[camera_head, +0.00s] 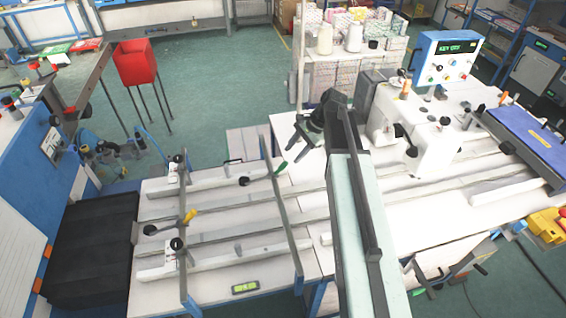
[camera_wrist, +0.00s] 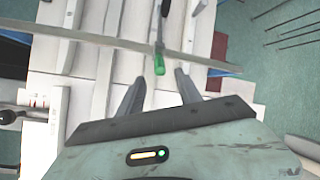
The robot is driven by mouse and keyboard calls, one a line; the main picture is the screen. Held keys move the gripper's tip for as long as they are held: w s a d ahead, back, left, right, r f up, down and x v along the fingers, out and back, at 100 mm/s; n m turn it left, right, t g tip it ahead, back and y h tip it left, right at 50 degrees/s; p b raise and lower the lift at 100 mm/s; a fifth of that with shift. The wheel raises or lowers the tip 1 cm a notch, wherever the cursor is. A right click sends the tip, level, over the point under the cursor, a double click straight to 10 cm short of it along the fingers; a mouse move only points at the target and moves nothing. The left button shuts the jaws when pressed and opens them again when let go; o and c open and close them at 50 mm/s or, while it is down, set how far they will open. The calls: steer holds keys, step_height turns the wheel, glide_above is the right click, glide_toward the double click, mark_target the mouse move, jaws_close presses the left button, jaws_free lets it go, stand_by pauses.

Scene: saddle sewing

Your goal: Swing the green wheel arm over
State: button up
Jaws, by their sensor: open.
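The green handle of the wheel arm (camera_head: 281,168) sits at the right end of a dark lever, over the rail on the white table. In the wrist view the green tip (camera_wrist: 159,65) is just ahead of my fingertips, near the middle between them, and its thin lever runs away from me. My gripper (camera_head: 298,138) is above and slightly right of the green handle. In the wrist view my gripper (camera_wrist: 158,80) shows two spread fingers with nothing held. Contact with the handle does not show.
A long pale bar (camera_head: 283,210) crosses beside the handle. A yellow-handled lever (camera_head: 188,216) stands further left on the table (camera_head: 212,275). The white sewing machine (camera_head: 435,150) is at the right.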

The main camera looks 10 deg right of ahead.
mark_target(287, 162)
steer(key=b+x, duration=0.5)
steer(key=x, duration=0.1)
steer(key=shift+f, duration=0.35)
steer(key=shift+a+f+b, duration=0.3)
steer(key=shift+f+b, duration=0.05)
steer(key=shift+b, duration=0.1)
steer(key=shift+r, duration=0.1)
jaws_close()
stand_by(0.3)
